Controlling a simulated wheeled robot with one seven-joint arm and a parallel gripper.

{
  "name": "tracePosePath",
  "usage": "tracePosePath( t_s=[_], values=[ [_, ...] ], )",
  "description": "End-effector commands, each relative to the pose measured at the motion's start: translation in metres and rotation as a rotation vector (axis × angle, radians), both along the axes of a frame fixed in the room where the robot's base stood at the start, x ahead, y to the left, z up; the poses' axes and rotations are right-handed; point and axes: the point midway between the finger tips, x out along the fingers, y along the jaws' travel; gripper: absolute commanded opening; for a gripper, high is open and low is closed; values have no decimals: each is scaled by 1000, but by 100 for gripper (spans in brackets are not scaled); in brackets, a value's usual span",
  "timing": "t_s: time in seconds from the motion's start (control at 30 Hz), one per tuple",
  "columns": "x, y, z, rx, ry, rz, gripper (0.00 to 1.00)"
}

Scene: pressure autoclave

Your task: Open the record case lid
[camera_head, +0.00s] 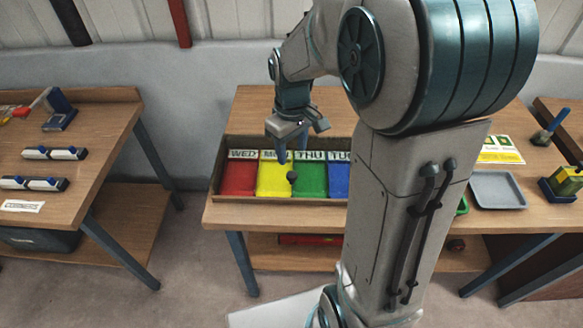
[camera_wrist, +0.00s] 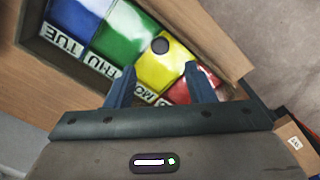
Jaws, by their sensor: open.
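The record case (camera_head: 217,180) is a shallow brown box on the middle table, and it also shows in the wrist view (camera_wrist: 62,72). Red, yellow, green and blue sections lie in it, labelled WED, MON, THU and TUE. A small dark round knob (camera_head: 292,177) stands over the yellow section near the green one; it shows in the wrist view (camera_wrist: 160,46) beyond my fingertips. I cannot tell the lid's outline apart from the coloured sections. My gripper (camera_head: 291,154) is open and empty above the case, its fingers (camera_wrist: 160,82) pointing down, apart from the knob. My arm hides the case's right end.
A grey tray (camera_head: 498,190) lies to the right on the same table, near a yellow-and-white sheet (camera_head: 499,150). A green and yellow device (camera_head: 566,181) stands at the right. The left table (camera_head: 75,130) holds small blue-and-white blocks, across a floor gap. Bare tabletop lies behind the case.

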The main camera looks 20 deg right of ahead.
Motion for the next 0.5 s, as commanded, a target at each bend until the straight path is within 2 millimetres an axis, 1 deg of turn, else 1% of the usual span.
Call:
tracePosePath(
  t_s=[0.03,0.1,0.23,0.4,0.5],
  values=[
    [-1,0,-11,0,7,0,49],
    [-1,0,-27,0,7,0,49],
    [-1,0,-53,0,7,-1,49],
    [-1,0,-74,0,2,-1,49],
    [-1,0,-81,0,1,-1,49]
  ],
)
